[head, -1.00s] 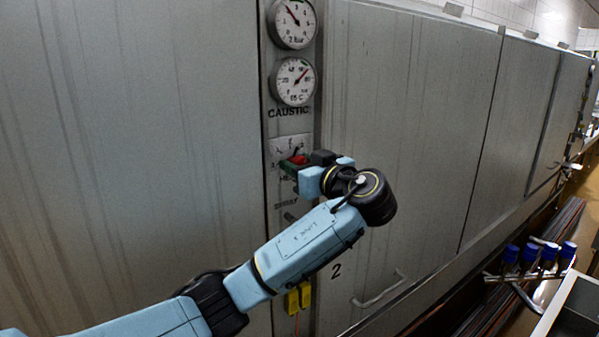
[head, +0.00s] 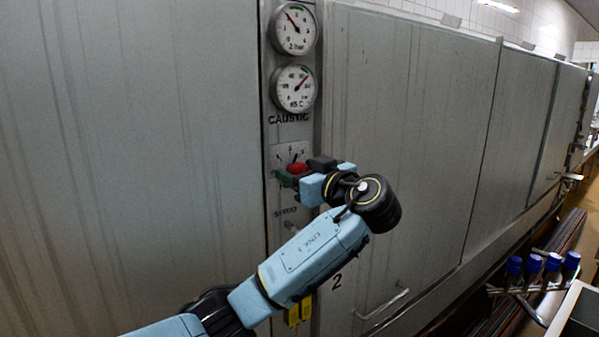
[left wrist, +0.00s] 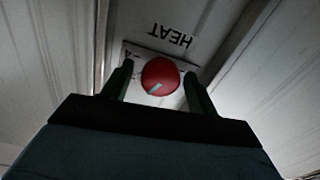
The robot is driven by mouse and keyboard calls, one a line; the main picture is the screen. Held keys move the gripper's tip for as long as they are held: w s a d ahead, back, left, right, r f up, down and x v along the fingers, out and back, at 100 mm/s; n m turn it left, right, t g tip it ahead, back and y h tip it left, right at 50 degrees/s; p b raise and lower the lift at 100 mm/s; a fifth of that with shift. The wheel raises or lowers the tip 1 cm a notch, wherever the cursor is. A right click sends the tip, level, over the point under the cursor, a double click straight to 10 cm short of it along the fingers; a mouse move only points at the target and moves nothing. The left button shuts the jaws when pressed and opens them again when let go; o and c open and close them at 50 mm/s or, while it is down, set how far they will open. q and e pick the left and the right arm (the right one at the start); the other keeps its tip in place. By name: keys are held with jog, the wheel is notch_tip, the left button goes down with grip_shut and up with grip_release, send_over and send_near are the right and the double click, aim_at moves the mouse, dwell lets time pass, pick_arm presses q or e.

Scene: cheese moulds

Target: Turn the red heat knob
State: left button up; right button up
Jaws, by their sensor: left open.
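The red heat knob (head: 296,168) sits on the narrow grey control panel, below two round gauges. In the left wrist view the knob (left wrist: 160,76) is round and red with a pale pointer mark, and the word HEAT shows upside down beyond it. My left gripper (head: 290,174) is at the knob and partly hides it in the head view. In the left wrist view its two dark green fingers (left wrist: 160,82) stand open, one on each side of the knob, with small gaps visible. My right gripper is not in view.
The upper gauge (head: 294,29) and lower gauge (head: 294,89) sit above the word CAUSTIC. Flat grey cabinet doors (head: 410,120) flank the panel. A door handle (head: 382,304) is at lower right. Several blue-topped items (head: 543,264) stand at far right.

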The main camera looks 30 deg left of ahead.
pick_arm(q)
jog(key=b+v, duration=0.3)
jog(key=v, duration=1)
jog(key=shift+b, duration=0.4)
